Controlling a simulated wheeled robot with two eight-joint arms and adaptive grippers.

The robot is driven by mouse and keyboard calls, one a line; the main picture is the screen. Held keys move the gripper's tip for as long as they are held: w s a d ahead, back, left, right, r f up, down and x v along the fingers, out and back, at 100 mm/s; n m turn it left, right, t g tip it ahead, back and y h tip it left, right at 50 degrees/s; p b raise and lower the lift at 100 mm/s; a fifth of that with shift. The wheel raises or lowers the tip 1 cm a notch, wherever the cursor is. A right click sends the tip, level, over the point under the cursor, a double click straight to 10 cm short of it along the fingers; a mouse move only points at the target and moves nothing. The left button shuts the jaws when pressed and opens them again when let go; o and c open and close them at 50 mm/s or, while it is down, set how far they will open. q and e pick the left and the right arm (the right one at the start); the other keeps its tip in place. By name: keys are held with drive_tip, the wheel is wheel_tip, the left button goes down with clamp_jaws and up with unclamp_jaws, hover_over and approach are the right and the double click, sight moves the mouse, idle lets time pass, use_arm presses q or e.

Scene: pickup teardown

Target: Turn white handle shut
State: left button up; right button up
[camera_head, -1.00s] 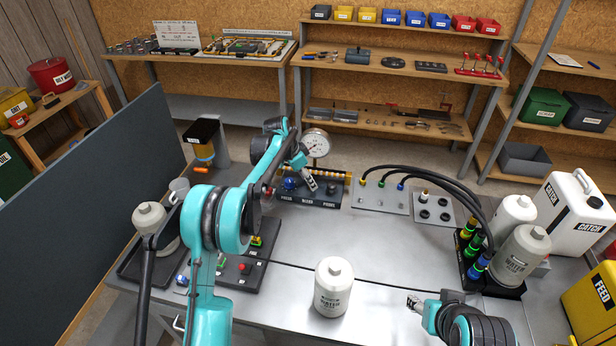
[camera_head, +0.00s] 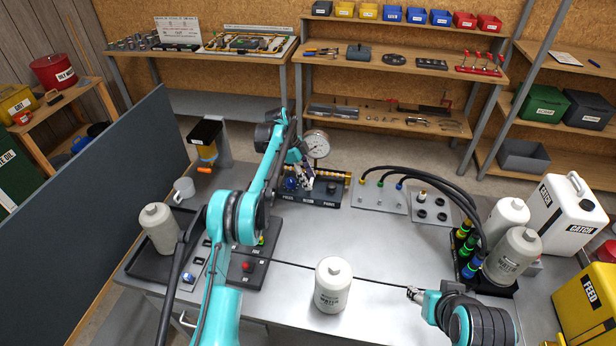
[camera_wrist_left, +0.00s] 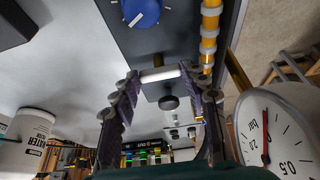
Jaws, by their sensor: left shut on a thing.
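The white handle (camera_wrist_left: 158,75) is a short pale bar in the left wrist view, lying crosswise between my left fingertips. My left gripper (camera_wrist_left: 156,77) is shut on it, with a finger at each end. In the head view my left gripper (camera_head: 303,178) is at the dark valve block (camera_head: 328,197), and the handle is mostly hidden by the fingers there. A blue knob (camera_wrist_left: 141,12) and a black knob (camera_wrist_left: 168,102) sit on either side of the handle. My right gripper (camera_head: 415,293) is low over the front right of the table, too small to judge.
A pressure gauge (camera_head: 316,143) stands just behind the block, close to my left gripper. A water bottle (camera_head: 332,286) stands at the table's front middle. Black hoses (camera_head: 433,176) arch at the right. The middle of the tabletop is clear.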

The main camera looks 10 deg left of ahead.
idle(0.5)
use_arm(q)
drive_tip(key=o, duration=1.2)
drive_tip(key=shift+c, duration=0.2)
drive_tip(key=v, duration=0.8)
